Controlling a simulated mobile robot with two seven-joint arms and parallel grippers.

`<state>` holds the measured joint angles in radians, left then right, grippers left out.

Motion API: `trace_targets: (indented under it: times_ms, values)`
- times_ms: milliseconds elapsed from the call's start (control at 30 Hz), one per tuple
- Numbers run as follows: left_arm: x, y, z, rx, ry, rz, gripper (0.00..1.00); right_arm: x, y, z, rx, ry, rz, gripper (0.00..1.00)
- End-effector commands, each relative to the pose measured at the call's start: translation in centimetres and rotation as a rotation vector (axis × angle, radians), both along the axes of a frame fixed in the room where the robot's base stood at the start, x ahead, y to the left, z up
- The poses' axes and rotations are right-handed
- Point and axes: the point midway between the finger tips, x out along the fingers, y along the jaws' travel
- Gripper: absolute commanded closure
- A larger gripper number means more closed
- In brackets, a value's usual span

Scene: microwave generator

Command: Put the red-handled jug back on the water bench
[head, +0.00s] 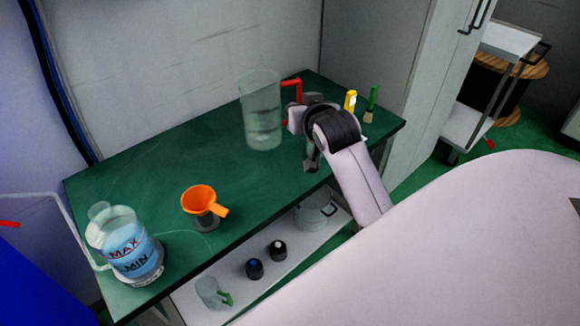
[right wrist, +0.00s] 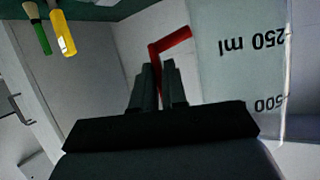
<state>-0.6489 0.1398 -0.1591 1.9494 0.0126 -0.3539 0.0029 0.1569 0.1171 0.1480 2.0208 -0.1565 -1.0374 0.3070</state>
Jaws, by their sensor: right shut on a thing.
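The clear jug (head: 262,115) with a red handle (head: 292,83) is upright at the back of the green-topped bench (head: 150,180), with some liquid low inside. I cannot tell whether its base touches the bench top. My right gripper (head: 294,118) is at the handle, on the jug's right side. In the right wrist view my fingers (right wrist: 160,82) are closed around the red handle (right wrist: 172,41), beside the jug wall (right wrist: 235,70) with its upside-down "250 ml" marking. My left gripper is not in view.
An orange funnel (head: 202,202) and a blue-filled MAX/MIN container (head: 125,245) stand to the left on the bench. A lower shelf (head: 240,285) holds black-capped items.

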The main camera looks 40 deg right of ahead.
Motion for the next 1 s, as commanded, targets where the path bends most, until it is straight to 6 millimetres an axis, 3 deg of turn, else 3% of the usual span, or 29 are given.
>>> trace_targets:
  times_ms: [33,100,333,567,800,1000]
  values:
    - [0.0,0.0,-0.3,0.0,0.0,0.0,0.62,-0.1,0.1,-1.9,0.002,0.006,0.0,1.0]
    - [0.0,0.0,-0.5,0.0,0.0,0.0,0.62,-0.1,0.1,-3.7,0.003,0.005,0.001,1.0]
    - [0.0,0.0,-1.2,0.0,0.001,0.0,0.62,0.0,0.1,-9.1,0.001,0.001,0.002,1.0]
    - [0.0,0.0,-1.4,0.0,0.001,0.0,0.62,0.0,0.1,-11.1,0.002,-0.004,0.002,1.0]
    - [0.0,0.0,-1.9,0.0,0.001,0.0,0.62,0.0,0.1,-14.6,0.001,-0.002,0.001,1.0]
    - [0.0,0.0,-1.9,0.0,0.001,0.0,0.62,0.0,0.1,-15.1,0.0,-0.005,0.002,1.0]
